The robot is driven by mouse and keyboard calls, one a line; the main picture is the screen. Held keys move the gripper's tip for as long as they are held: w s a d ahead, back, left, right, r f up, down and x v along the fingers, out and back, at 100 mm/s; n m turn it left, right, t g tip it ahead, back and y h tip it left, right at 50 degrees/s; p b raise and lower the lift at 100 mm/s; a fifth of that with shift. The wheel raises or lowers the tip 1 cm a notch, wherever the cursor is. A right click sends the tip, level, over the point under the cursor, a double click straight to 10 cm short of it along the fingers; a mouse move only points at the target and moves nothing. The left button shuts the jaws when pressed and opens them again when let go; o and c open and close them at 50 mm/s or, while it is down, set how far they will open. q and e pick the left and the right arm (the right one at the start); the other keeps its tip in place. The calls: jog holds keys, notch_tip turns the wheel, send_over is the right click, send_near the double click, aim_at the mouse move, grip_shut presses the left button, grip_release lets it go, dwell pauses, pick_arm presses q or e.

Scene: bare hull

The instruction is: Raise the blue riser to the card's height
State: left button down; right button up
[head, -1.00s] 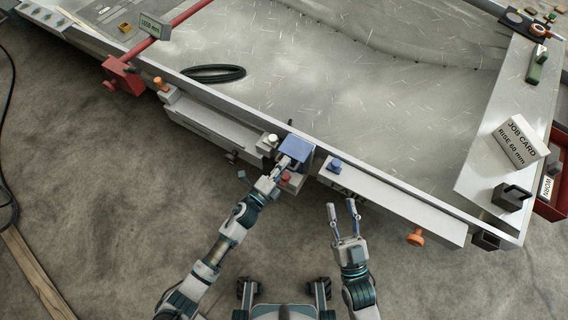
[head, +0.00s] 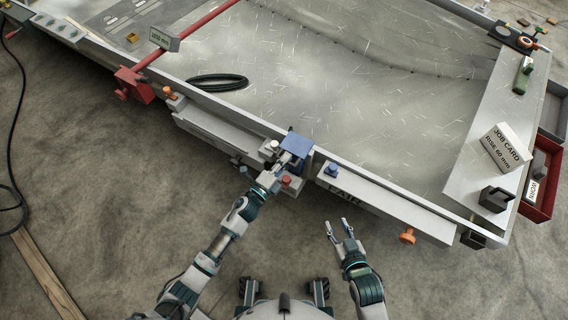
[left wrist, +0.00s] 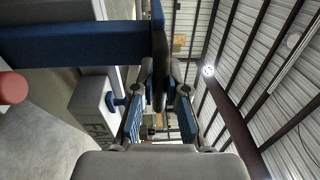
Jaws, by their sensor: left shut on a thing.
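The blue riser (head: 297,145) stands at the near edge of the metal table, close to the middle of the head view. My left gripper (head: 285,160) is shut on part of it. In the left wrist view the blue riser (left wrist: 75,43) reaches in from the left, and its dark end lies between the fingers of my left gripper (left wrist: 160,85). My right gripper (head: 340,228) is open and empty, over the floor in front of the table. The job card (head: 506,147) is a white block on the right of the table and reads "RISE 60 mm".
A red knob (head: 286,180) and a white knob (head: 272,145) sit close to my left gripper. A blue knob (head: 331,169) is on the rail to the right, with an orange knob (head: 407,236) further along. The floor in front is clear.

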pick_arm(q)
jog(key=shift+s+d+r, duration=0.1)
jog(key=shift+d+r, duration=0.1)
pick_arm(e)
jog(key=shift+s+d+f, duration=0.1)
jog(key=shift+s+f, duration=0.05)
jog(key=shift+f, duration=0.1)
pick_arm(q)
jog(key=c, duration=1.2)
grip_release()
jog(key=shift+d+f, duration=0.1)
pick_arm(e)
jog(key=shift+d, duration=0.15)
pick_arm(q)
jog(key=v, duration=1.2)
jog(key=shift+f, duration=0.1)
